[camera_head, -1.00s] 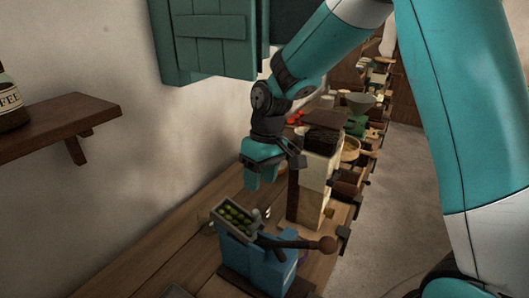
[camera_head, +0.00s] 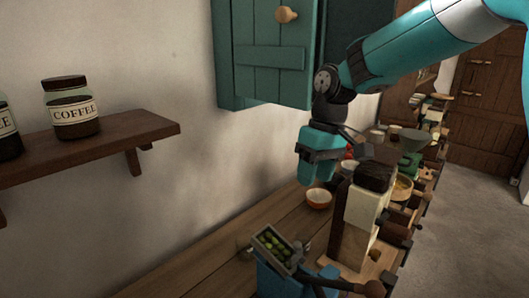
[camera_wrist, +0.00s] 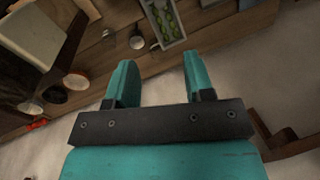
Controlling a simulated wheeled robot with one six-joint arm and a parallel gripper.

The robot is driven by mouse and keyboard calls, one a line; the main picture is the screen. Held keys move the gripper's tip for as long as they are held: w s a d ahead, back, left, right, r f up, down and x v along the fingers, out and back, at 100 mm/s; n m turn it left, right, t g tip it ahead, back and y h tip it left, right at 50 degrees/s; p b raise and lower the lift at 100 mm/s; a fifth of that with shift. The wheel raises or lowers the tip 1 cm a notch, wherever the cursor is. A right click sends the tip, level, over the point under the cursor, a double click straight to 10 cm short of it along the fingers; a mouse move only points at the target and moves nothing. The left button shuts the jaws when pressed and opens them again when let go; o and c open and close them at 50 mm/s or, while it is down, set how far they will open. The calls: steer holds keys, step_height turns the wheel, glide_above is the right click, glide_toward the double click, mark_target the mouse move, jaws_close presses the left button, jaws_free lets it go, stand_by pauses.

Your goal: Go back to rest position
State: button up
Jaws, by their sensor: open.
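My gripper (camera_head: 318,172) is teal and hangs pointing down above the wooden counter, between the wall and a tall block-like stand. In the wrist view my gripper (camera_wrist: 157,80) has its two teal fingers apart, with nothing between them. The fingers touch nothing that I can see. Below and nearer in the head view is a blue machine (camera_head: 272,283) with a tray of green pods (camera_head: 275,246) on top. The tray also shows in the wrist view (camera_wrist: 177,42), beyond the fingertips.
A small orange-white bowl (camera_head: 318,198) stands on the counter (camera_head: 190,272) below my gripper. The stand (camera_head: 352,222) is close on the right. A teal cupboard (camera_head: 268,60) hangs above. A wall shelf (camera_head: 95,147) holds coffee jars (camera_head: 72,108). Open floor (camera_head: 465,215) lies at the right.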

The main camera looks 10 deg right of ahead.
steer(key=s+a+f+n+y+b, duration=0.1)
steer(key=s+a, duration=0.3)
steer(key=s, duration=0.7)
steer(key=s+a+f+n+y+b, duration=0.1)
steer(key=s+a+f+b, duration=0.1)
steer(key=s, duration=1)
steer(key=shift+s+a+f+t+b, duration=0.2)
steer(key=shift+a+t+b, duration=0.2)
steer(key=shift+a+b, duration=0.45)
